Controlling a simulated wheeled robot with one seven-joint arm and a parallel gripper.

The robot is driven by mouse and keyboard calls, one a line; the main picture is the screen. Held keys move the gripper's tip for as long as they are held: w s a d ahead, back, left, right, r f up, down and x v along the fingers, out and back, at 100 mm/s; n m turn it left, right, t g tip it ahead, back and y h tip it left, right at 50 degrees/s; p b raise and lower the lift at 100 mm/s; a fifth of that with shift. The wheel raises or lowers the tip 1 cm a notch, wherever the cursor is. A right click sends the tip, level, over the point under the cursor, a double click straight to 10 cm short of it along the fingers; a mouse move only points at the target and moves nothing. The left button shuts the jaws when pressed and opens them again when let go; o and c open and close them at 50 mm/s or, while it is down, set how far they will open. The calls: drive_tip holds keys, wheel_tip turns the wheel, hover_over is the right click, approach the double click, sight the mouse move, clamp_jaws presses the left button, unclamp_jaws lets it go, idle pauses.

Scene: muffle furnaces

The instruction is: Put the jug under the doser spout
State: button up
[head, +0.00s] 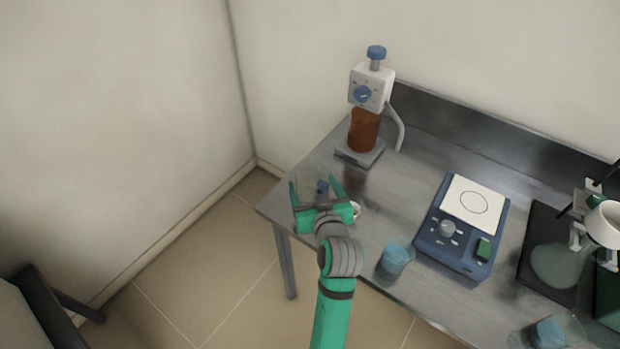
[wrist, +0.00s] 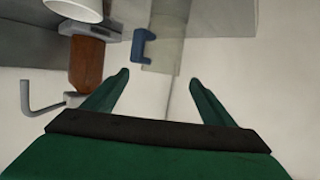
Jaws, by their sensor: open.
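The doser stands at the back left of the bench, a brown bottle (head: 364,130) with a white head (head: 370,88) and blue knobs. Its grey spout (head: 396,125) bends down on the right. My gripper (head: 314,183) is open over the bench's left front corner. A small blue part (head: 322,187) shows between its fingers. In the wrist view a blue handle (wrist: 141,47) lies just beyond the open fingertips (wrist: 159,78), beside a pale see-through shape that looks like the jug (wrist: 168,35). The jug's outline is unclear and mostly hidden by my gripper in the head view.
A clear beaker with blue contents (head: 395,260) stands at the front edge. A blue hotplate (head: 462,228) takes the middle, with lab equipment (head: 550,255) further right. Bare bench lies below the spout.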

drive_tip(key=v, duration=0.6)
idle(0.5)
